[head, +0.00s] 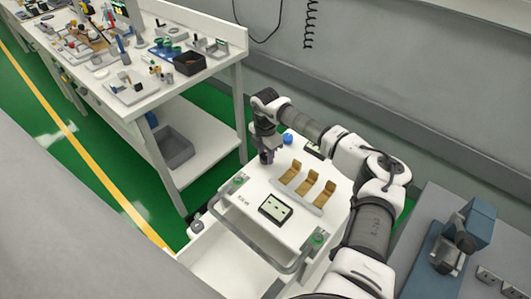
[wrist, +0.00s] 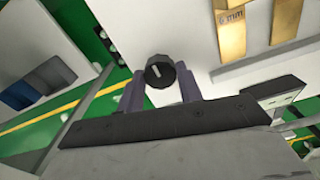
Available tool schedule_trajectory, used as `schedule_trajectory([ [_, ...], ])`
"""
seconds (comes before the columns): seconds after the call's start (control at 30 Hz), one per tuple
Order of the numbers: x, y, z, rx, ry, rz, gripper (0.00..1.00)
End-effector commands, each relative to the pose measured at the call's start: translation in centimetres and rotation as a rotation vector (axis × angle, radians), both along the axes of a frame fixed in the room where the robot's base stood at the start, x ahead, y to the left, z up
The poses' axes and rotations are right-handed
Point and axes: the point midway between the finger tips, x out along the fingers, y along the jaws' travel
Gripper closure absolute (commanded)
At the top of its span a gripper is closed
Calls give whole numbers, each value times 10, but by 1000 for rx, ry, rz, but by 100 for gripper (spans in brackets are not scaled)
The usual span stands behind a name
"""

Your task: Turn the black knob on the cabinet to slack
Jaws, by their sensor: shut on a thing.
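The black knob (wrist: 160,71) shows in the wrist view, round with a ribbed rim and a pale pointer line on its face. It sits by the edge of the white cabinet top (wrist: 203,50). My gripper (wrist: 160,88) has one dark finger on each side of the knob and is shut on it. In the head view my gripper (head: 267,156) points down at the far left part of the cabinet top (head: 258,188). The knob is hidden there behind the fingers. I cannot read any scale marking around the knob.
Brass-coloured blocks (head: 309,189) stand on the cabinet top, with a small display (head: 275,208) in front and a blue round part (head: 288,138) behind. A white workbench (head: 150,105) with tools stands to the left. A grey-blue bench (head: 425,235) is at right.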

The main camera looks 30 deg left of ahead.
Motion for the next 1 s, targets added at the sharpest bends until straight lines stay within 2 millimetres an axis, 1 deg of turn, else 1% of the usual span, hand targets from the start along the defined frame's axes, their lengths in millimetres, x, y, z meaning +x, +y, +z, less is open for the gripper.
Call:
schedule_trajectory([
  [0.17,0,0,-1,0,0,57,87],
  [0.37,0,0,-2,0,-1,190,87],
  [1.0,0,1,-3,-1,-1,792,87],
])
